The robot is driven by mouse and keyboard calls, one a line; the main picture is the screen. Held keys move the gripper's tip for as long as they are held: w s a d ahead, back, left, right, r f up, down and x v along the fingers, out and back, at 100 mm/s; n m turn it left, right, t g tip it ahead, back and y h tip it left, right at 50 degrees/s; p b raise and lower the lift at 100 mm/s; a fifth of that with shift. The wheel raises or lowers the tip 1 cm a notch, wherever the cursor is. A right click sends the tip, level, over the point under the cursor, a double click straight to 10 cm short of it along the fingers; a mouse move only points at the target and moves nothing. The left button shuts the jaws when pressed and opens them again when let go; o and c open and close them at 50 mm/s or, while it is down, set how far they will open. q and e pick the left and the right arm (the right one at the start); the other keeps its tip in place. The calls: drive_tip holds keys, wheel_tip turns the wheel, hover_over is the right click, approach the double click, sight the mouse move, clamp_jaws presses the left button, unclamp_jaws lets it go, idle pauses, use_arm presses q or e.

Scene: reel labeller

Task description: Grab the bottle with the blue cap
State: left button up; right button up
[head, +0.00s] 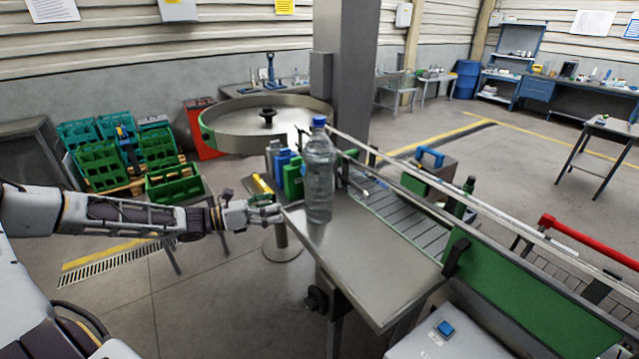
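A clear plastic bottle with a blue cap (319,170) stands upright on the metal table (365,250) at the end of the conveyor. My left gripper (281,211) is at table height just left of the bottle's lower part. Its fingers point right, toward the bottle. The fingers look apart, with no object seen between them. I cannot tell whether the fingertips touch the bottle. My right gripper is not in view.
Blue and green containers (291,175) and a yellow item (262,187) stand behind the gripper. A round metal turntable (268,118) is behind them. The conveyor (400,222) with green side panels runs right. The table's front is clear.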

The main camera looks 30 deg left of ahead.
use_arm(q)
drive_tip(key=m, duration=0.4)
drive_tip(key=shift+s+d+r, duration=0.15)
drive_tip(key=shift+r, duration=0.15)
drive_tip(key=shift+d, duration=0.1)
drive_tip(key=shift+b+x, duration=2.5)
drive_tip(key=shift+x, duration=0.35)
drive_tip(key=shift+b+x, duration=0.8)
drive_tip(key=shift+b, duration=0.5)
drive_tip(key=shift+w+d+r+b, duration=0.15)
drive_tip(key=shift+w+d+b, duration=0.2)
drive_tip(key=shift+w+b, duration=0.35)
drive_tip(key=shift+s, duration=0.15)
